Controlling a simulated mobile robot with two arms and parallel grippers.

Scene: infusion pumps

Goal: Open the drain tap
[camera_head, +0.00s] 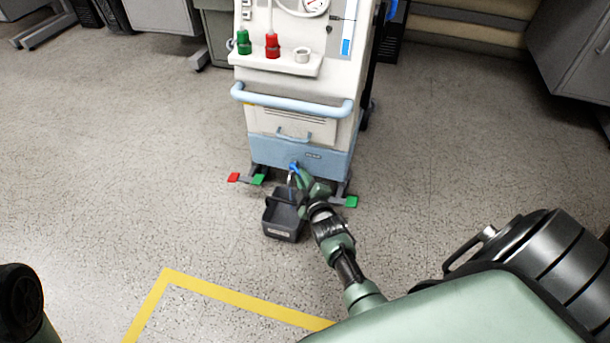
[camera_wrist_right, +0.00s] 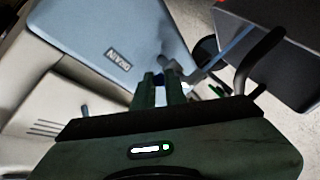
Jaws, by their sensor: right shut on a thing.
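The drain tap (camera_head: 294,166) is on the front of the machine's blue lower panel, low down, with a blue lever. My right gripper (camera_head: 299,173) reaches it from the front right and is shut on the tap's lever. In the right wrist view the two fingers (camera_wrist_right: 159,88) close around a small blue piece beside the grey tap body (camera_wrist_right: 173,68), next to the panel marked DRAIN (camera_wrist_right: 118,57). The fingers hide most of the lever, so its exact angle is hard to tell. My left gripper is not in view.
A dark grey bucket (camera_head: 283,232) with a handle stands on the floor under the tap. The machine (camera_head: 300,118) has a light blue handrail (camera_head: 292,105) and red and green foot pedals (camera_head: 351,201).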

